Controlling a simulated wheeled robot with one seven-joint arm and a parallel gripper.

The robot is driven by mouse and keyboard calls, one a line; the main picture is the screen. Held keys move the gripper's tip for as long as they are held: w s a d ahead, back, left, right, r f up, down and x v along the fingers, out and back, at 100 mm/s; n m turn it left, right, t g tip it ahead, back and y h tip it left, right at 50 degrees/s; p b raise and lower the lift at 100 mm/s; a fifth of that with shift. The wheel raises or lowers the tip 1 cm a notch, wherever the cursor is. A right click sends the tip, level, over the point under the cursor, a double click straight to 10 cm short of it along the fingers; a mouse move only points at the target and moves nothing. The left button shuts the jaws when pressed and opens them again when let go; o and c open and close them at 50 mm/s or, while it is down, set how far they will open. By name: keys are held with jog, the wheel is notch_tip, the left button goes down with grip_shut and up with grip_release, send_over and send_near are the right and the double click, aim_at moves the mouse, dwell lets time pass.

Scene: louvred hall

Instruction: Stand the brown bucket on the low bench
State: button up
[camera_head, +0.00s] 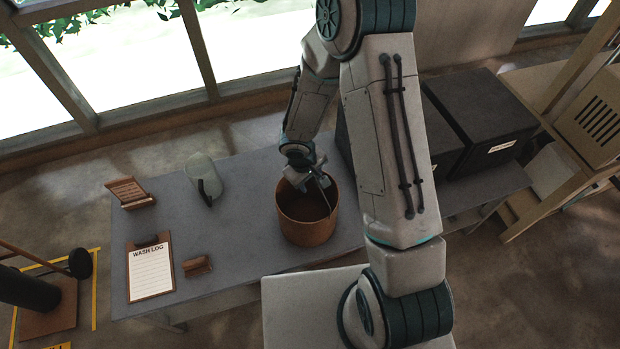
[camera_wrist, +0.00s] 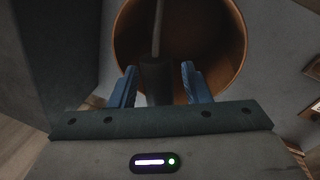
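The brown bucket (camera_head: 306,228) stands upright on a grey-topped bench or table (camera_head: 243,238); I cannot tell whether this is the low bench. My gripper (camera_head: 305,180) is over the bucket's far rim, pointing down. In the wrist view the open bucket (camera_wrist: 228,42) shows beyond my fingers. A dark grip on a thin rod (camera_wrist: 157,75), apparently the bucket's handle, lies between the two blue fingers of my gripper (camera_wrist: 158,85). Gaps show on both sides of it, so the fingers look open around it. My arm hides part of the bench.
A pale green vessel (camera_head: 202,174), wooden rack (camera_head: 130,193), "WASH LOG" clipboard (camera_head: 151,270) and small brown block (camera_head: 196,266) lie left of the bucket. Black boxes (camera_head: 490,125) stand at right, near a wooden shelf unit (camera_head: 560,165).

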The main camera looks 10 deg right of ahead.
jog(key=shift+r+p, duration=0.3)
jog(key=shift+r, duration=0.25)
notch_tip(320, 180, up, 11)
jog(key=s+a, duration=0.1)
jog(key=a, duration=0.1)
jog(key=s+d+r+m, duration=0.1)
jog(key=s+d+r, duration=0.1)
jog(key=d+r, duration=0.15)
jog(key=s+d+r+m+t+h, duration=0.1)
jog(key=d+r, duration=0.1)
jog(key=r, duration=0.3)
jog(key=s+d+r+m, duration=0.1)
jog(key=s+d+r, duration=0.1)
jog(key=r, duration=0.2)
jog(key=s+d+r+m+t+y, duration=0.1)
jog(key=s+d+r+m+y, duration=0.1)
jog(key=s+r, duration=0.7)
jog(key=shift+s+d+r+m+t+y, duration=0.15)
jog(key=shift+s+d+m+t+y, duration=0.3)
jog(key=shift+m, duration=0.45)
